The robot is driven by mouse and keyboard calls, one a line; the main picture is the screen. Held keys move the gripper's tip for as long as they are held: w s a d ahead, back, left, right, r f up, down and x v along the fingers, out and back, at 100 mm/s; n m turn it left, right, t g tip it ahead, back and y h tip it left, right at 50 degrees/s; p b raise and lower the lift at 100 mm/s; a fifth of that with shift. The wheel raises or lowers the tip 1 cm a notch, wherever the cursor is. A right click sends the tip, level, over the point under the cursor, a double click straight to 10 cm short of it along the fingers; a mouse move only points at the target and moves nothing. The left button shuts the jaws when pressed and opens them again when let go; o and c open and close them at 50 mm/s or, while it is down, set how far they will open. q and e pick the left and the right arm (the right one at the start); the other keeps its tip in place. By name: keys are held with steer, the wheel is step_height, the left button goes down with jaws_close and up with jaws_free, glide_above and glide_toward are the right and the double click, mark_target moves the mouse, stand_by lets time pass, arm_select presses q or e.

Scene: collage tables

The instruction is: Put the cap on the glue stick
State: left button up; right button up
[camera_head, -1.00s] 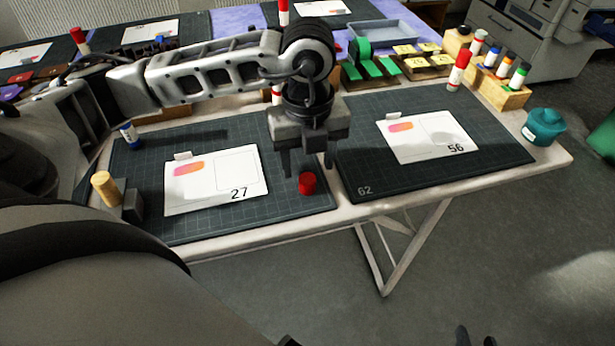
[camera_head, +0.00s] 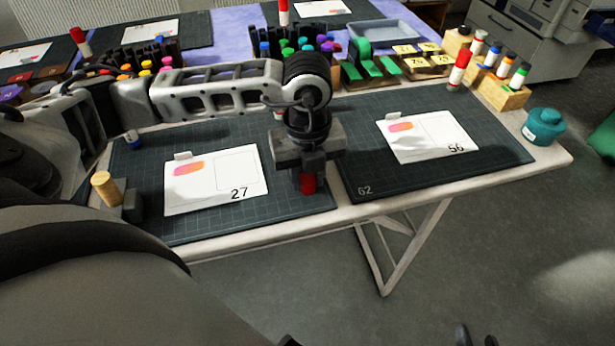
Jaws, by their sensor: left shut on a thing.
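A small red cap (camera_head: 308,184) is at the front right of the left cutting mat (camera_head: 240,225), right of the white card marked 27. My left gripper (camera_head: 307,183) points down and is shut on the cap, its fingers covering part of it. A red-and-white glue stick (camera_head: 459,68) stands upright at the back right of the table. A small part of another red-and-white stick (camera_head: 278,114) shows behind my left arm; most of it is hidden. Dark tips (camera_head: 474,337) at the bottom edge may be my right gripper; its opening is unclear.
White cards (camera_head: 212,195) and (camera_head: 425,152) lie on the mats. A wooden dowel (camera_head: 103,187) stands at left near a dark block. A wooden marker block (camera_head: 500,88) and a teal pot (camera_head: 544,127) are at right. Green tools and a blue tray lie behind.

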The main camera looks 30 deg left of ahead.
arm_select(q)
steer(key=shift+r, duration=0.6)
steer(key=s+d+r, duration=0.3)
steer(key=r, duration=0.1)
steer(key=s+d+r+p, duration=0.1)
steer(key=s+d+r, duration=0.2)
steer(key=s+r, duration=0.1)
steer(key=s+d+r, duration=0.3)
steer(key=shift+s+r+p, duration=0.3)
steer(key=shift+s+r, duration=0.1)
